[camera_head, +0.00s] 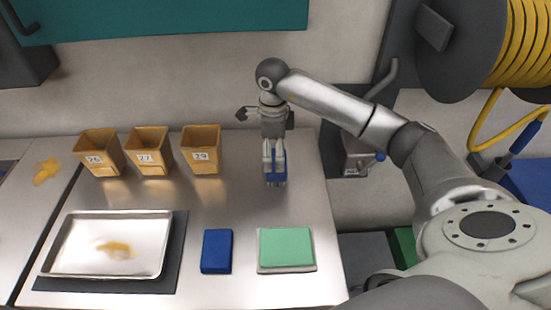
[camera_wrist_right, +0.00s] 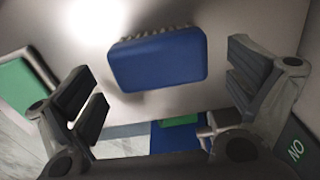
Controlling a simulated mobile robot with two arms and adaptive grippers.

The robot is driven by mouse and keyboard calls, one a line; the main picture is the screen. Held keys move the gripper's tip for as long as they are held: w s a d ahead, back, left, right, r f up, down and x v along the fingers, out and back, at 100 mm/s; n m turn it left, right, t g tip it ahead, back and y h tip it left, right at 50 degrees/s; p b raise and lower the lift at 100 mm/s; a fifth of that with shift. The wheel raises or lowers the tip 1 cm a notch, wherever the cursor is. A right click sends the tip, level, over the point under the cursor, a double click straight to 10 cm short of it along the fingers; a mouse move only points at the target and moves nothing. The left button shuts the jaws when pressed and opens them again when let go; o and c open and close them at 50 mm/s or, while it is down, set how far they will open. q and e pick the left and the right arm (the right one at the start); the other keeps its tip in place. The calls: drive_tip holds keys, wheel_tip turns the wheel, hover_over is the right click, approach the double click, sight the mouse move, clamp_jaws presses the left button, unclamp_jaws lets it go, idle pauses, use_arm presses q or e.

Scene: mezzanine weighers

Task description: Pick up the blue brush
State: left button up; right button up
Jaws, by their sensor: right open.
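The blue brush (camera_head: 275,181) stands at the back right of the steel worktop, under my right gripper (camera_head: 274,158), which hides part of it. In the right wrist view the brush (camera_wrist_right: 158,58) shows its smooth blue face, with pale bristles along its far edge. My right gripper (camera_wrist_right: 158,72) is open, one finger on each side of the brush. A gap shows between the brush and each finger. My left gripper is not in view.
Tan bins (camera_head: 150,152) stand left of the brush. In front are a metal tray (camera_head: 72,262) on a dark plate, a blue block (camera_head: 216,252) and a green pad (camera_head: 287,247). The worktop's right edge is near the brush; a steel fixture (camera_head: 358,160) lies beyond it.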

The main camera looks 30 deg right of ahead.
drive_tip(key=shift+s+f, duration=0.2)
drive_tip(key=shift+f, duration=0.15)
drive_tip(key=shift+s+f+p, duration=0.15)
drive_tip(key=shift+f+p, duration=0.2)
drive_tip(key=shift+p, duration=0.1)
drive_tip(key=f, duration=0.1)
drive_tip(key=f+p, duration=0.1)
drive_tip(key=f, duration=0.2)
drive_tip(key=shift+d+f+p, duration=0.1)
drive_tip(key=shift+d+p, duration=0.15)
drive_tip(key=shift+p, duration=0.1)
drive_tip(key=shift+f, duration=0.1)
drive_tip(key=c, duration=0.7)
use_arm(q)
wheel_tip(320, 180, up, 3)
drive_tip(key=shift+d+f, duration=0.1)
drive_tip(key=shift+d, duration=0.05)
use_arm(e)
drive_tip(key=shift+c, duration=0.2)
